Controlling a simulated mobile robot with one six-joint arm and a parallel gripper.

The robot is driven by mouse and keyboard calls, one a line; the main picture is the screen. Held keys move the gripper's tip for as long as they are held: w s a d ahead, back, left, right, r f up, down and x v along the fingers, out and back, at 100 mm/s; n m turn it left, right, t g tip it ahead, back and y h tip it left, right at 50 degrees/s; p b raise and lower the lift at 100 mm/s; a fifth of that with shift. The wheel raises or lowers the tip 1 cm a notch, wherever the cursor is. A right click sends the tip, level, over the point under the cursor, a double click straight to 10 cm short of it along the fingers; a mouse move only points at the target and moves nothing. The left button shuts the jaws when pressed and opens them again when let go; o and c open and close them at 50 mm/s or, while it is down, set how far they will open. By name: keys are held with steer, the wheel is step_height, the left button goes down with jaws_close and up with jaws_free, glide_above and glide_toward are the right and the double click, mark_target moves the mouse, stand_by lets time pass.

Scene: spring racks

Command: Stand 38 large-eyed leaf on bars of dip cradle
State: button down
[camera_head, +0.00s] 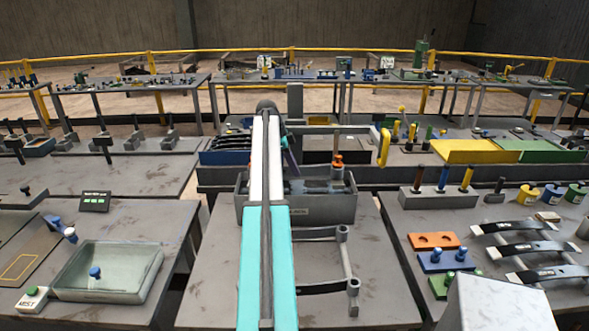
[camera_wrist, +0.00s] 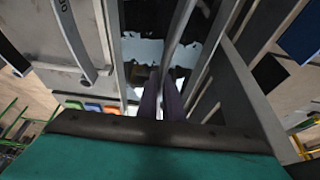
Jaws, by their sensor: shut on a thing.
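In the wrist view the two dark fingers of my gripper (camera_wrist: 161,95) are shut on a narrow grey strip, seen edge-on, that looks like a leaf (camera_wrist: 179,36); its number and eyes cannot be read. A low grey frame with round posts and bars (camera_head: 346,262), perhaps the dip cradle, stands on the centre table right of my arm. Dark curved leaves with pale labels (camera_head: 527,249) lie on the right table.
A grey tank (camera_head: 310,210) stands behind the frame on the centre table. A shallow glassy tray (camera_head: 105,270) is on the left table. Orange (camera_head: 433,241) and blue (camera_head: 446,261) blocks sit on the right table. In the wrist view, grey bars flank the fingers closely.

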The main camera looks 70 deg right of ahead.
steer(key=shift+f, duration=0.15)
steer(key=c, duration=1.9)
jaws_free()
steer(key=shift+o, duration=0.7)
steer(key=shift+f, duration=0.25)
steer(key=o, duration=0.4)
steer(key=shift+r, duration=0.1)
steer(key=shift+r, duration=0.15)
steer(key=shift+r+p, duration=1.15)
steer(key=shift+r, duration=2.25)
